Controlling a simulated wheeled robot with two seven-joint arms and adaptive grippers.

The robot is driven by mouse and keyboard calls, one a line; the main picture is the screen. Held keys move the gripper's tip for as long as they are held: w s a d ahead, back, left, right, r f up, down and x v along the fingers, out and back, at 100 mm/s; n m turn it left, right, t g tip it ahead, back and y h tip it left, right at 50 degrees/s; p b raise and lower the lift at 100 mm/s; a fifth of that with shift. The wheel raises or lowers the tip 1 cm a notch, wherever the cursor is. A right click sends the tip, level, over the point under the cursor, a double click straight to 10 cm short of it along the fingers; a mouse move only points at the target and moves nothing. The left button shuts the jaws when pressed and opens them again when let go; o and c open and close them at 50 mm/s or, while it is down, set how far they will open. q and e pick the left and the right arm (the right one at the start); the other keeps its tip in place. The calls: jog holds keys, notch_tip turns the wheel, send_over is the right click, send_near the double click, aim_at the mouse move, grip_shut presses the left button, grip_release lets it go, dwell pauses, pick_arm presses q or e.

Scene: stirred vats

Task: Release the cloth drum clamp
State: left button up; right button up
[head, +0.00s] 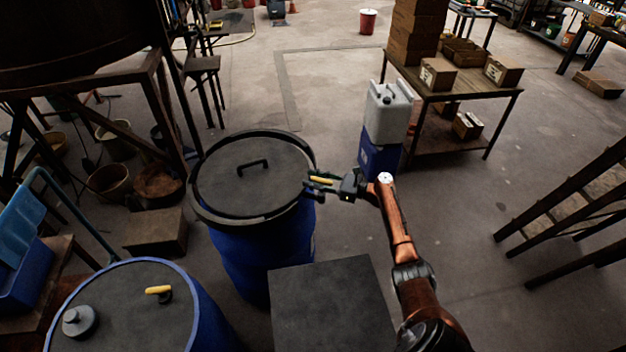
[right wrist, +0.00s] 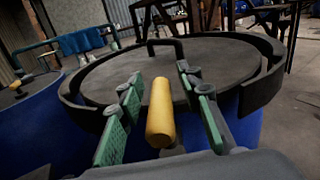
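A blue drum (head: 262,262) with a dark grey lid (head: 225,180) stands left of centre. A black clamp ring (head: 208,217) runs around the lid's rim; it also shows in the right wrist view (right wrist: 262,90). Its yellow lever handle (head: 321,180) is at the drum's right side. My right gripper (head: 322,184) is at this handle. In the right wrist view, the yellow handle (right wrist: 161,112) lies between the green-padded fingers, with a gap on both sides. The fingers are open. The front of the ring is partly hidden by the gripper. My left gripper is not in view.
Another blue drum (head: 215,318) with a yellow handle (head: 158,290) on top stands at lower left. A grey-white canister (head: 388,115) on a blue one (head: 380,158) stands just behind my right gripper. A table with boxes (head: 455,88) is behind. A ladder-like rack is at right.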

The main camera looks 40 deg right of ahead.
jog(key=v, duration=1.2)
